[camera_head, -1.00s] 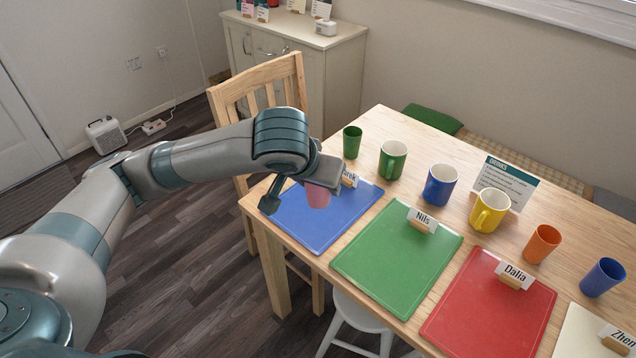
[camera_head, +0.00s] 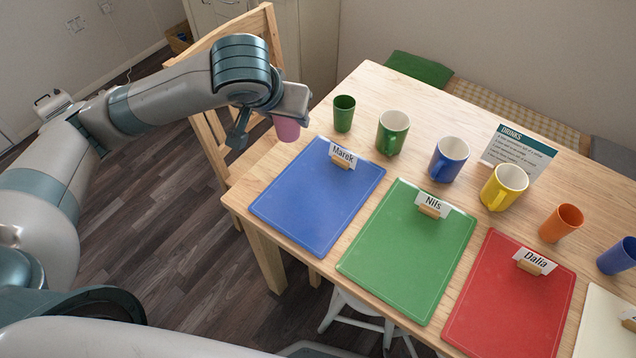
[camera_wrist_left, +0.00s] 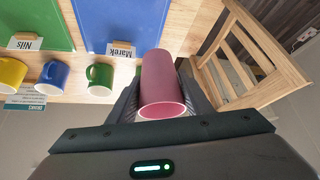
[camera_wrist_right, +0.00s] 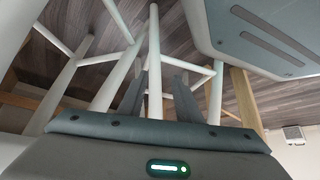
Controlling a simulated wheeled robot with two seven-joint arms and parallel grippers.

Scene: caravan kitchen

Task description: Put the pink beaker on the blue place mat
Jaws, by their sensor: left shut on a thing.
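The pink beaker (camera_head: 286,128) is held in my left gripper (camera_head: 283,112), above the table's left edge near the wooden chair. In the left wrist view the beaker (camera_wrist_left: 163,85) sits between the two fingers, its open rim toward the camera. The blue place mat (camera_head: 318,195) lies at the table's left end with the "Marek" name card (camera_head: 342,154) at its far edge. The beaker is beyond the mat's far left corner in the head view, not over its middle. In the right wrist view my right gripper (camera_wrist_right: 160,95) has its fingers apart with no object of the task between them.
A green beaker (camera_head: 343,113) and green mug (camera_head: 392,132) stand near the blue mat. Blue and yellow mugs, orange and blue beakers follow to the right. The green mat (camera_head: 405,250) lies beside the blue one. A wooden chair (camera_head: 268,40) stands behind my left arm. White stool legs (camera_wrist_right: 155,60) are near my right gripper.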

